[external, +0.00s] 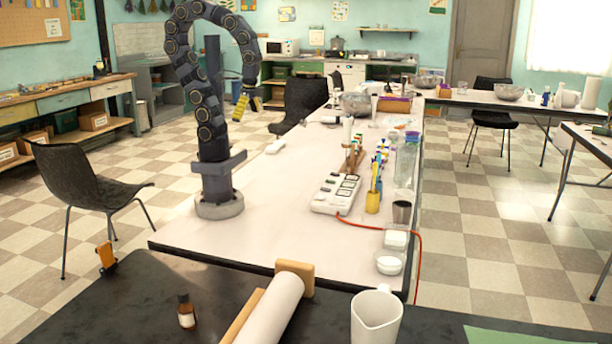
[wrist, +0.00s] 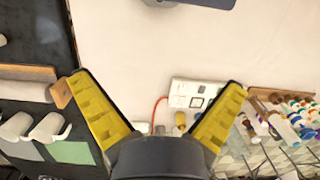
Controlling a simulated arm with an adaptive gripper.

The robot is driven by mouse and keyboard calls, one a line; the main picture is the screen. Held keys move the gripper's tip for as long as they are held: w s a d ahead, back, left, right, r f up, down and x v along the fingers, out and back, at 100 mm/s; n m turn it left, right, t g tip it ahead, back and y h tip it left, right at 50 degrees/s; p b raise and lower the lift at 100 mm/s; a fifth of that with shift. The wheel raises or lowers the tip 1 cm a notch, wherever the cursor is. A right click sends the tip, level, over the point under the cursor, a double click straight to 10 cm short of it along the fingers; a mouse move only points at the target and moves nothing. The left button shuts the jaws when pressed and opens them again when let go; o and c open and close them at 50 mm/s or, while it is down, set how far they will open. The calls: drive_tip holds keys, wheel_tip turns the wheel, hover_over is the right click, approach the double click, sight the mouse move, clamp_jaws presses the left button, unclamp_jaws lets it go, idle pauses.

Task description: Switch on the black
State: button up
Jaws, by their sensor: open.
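A white power strip (external: 337,193) lies on the long pale table, with several dark-framed squares on its top and a red cable from its near end. I cannot make out which part of it is the black switch. In the wrist view the strip (wrist: 190,92) shows beside the right finger, which hides part of it. My gripper (external: 247,108) hangs high at the left of the table, well apart from the strip. Its yellow fingers are spread wide with nothing between them, as the wrist view (wrist: 157,84) also shows.
A yellow cup (external: 372,202) with tools, a dark metal cup (external: 402,212) and glass jars (external: 406,165) stand right of the strip. A wooden rack (external: 353,158) with bottles stands behind it. The table left of the strip is mostly clear.

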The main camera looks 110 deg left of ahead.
drive_tip(key=shift+s, duration=0.2)
drive_tip(key=shift+w, duration=0.2)
drive_tip(key=c, duration=1)
drive_tip(key=shift+w+a, duration=0.2)
drive_tip(key=shift+w, duration=0.35)
drive_tip(key=c, duration=0.7)
drive_tip(key=w+a+n, duration=0.1)
drive_tip(key=w, duration=0.1)
drive_tip(key=w+a+n, duration=0.1)
drive_tip(key=w, duration=0.1)
drive_tip(key=w+a+n, duration=0.1)
drive_tip(key=w, duration=0.1)
drive_tip(key=shift+w+a+r+n, duration=0.1)
drive_tip(key=shift+w+r+n, duration=0.15)
drive_tip(key=shift+n, duration=0.15)
clamp_jaws()
drive_tip(key=w+a+f+n, duration=0.2)
drive_tip(key=w+a+n, duration=0.3)
drive_tip(key=w+a, duration=0.35)
drive_tip(key=w+a+f+n, duration=0.2)
drive_tip(key=a+f+n, duration=0.2)
drive_tip(key=a, duration=0.6)
drive_tip(key=w+a+f+n, duration=0.3)
drive_tip(key=a+f+n, duration=0.2)
drive_tip(key=a, duration=0.6)
wheel_tip(320, 180, down, 2)
drive_tip(key=shift+f, duration=0.1)
drive_tip(key=shift+d, duration=0.1)
